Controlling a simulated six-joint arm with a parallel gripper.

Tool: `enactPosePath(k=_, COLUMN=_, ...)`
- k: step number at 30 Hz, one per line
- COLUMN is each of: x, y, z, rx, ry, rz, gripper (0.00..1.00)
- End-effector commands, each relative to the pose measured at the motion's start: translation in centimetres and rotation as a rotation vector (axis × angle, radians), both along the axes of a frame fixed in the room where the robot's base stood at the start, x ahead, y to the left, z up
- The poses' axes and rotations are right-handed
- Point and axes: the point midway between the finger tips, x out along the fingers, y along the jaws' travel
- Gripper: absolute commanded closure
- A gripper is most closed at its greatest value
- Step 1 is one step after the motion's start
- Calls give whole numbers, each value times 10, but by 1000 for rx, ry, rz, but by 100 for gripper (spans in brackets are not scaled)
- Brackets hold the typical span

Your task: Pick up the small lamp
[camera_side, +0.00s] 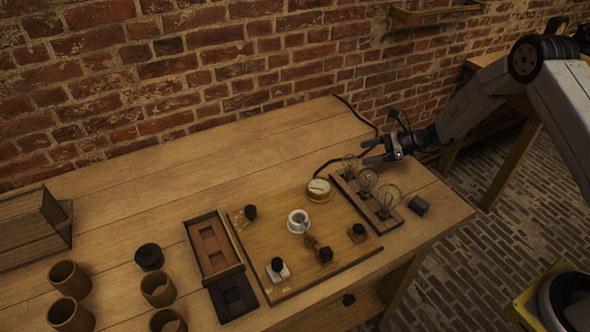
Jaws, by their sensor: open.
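Three clear glass lamps stand in a row on a dark wooden strip (376,212) at the right part of the table. The small lamp (349,164) is at the back end of the row. A middle lamp (368,179) and a larger lamp (388,196) stand in front of it. My gripper (367,151) is open, with its fingers pointing left. In the picture its fingertips are just right of and slightly above the small lamp, with nothing between them. I cannot tell the exact gap in depth.
A dark cylinder (419,205) sits near the right edge. Brown jars (158,288) stand at left. The table's back middle (250,145) is clear.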

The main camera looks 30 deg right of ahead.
Motion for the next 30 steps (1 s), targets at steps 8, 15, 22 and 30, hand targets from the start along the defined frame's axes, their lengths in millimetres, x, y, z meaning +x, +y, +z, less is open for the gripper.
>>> enactPosePath(k=8, x=5, y=6, z=-3, rx=1, ry=-1, rz=0, gripper=13)
enactPosePath(k=15, x=19, y=27, z=-14, rx=0, ry=0, rz=2, gripper=13)
enactPosePath(k=22, x=28, y=39, z=-19, rx=-1, ry=-1, rz=0, gripper=13)
enactPosePath(k=30, x=28, y=39, z=-20, rx=0, ry=0, rz=-1, gripper=13)
